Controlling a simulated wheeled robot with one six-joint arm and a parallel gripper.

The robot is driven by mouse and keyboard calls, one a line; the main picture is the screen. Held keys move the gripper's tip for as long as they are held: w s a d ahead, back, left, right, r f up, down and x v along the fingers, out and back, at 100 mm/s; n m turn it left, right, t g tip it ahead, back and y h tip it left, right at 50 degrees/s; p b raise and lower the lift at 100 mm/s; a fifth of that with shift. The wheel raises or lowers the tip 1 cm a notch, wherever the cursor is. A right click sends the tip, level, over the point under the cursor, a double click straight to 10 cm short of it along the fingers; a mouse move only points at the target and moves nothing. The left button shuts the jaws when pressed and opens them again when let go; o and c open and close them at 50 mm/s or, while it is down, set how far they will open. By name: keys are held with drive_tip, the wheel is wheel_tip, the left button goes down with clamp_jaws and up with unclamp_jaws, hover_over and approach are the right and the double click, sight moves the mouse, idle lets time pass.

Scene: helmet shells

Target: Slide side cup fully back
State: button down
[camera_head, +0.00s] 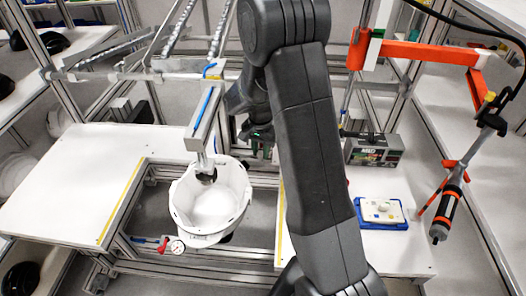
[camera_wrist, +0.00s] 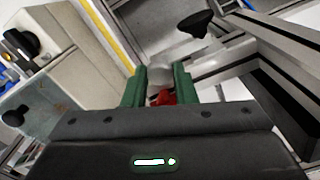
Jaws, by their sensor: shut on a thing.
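My gripper (camera_wrist: 158,90) shows its two green fingers in the wrist view. They are shut on a small pale grey piece (camera_wrist: 160,75), with a red part (camera_wrist: 163,98) just below it in the picture. A black cup-shaped part (camera_wrist: 195,23) shows beyond the fingers; I cannot tell whether it is the side cup or joined to the held piece. In the head view my gripper (camera_head: 257,134) is right of the helmet's rim, partly hidden by my arm. The white helmet shell (camera_head: 212,200) sits open side up in the frame, with a dark cup (camera_head: 207,176) inside its back wall.
A metal bar with a blue strip (camera_head: 203,112) hangs above the helmet. White tabletops (camera_head: 75,180) lie either side of the frame. A gauge with a red lever (camera_head: 175,246) is at front left. A grey box (camera_head: 373,149) and blue tray (camera_head: 383,225) stand right.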

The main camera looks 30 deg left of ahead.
drive_tip(key=c, duration=1.2)
unclamp_jaws()
drive_tip(key=shift+w+a, duration=0.15)
drive_tip(key=shift+w, duration=0.1)
drive_tip(key=shift+o, duration=0.2)
drive_tip(key=shift+r, duration=0.1)
wheel_tip(320, 180, up, 14)
drive_tip(key=p, duration=0.2)
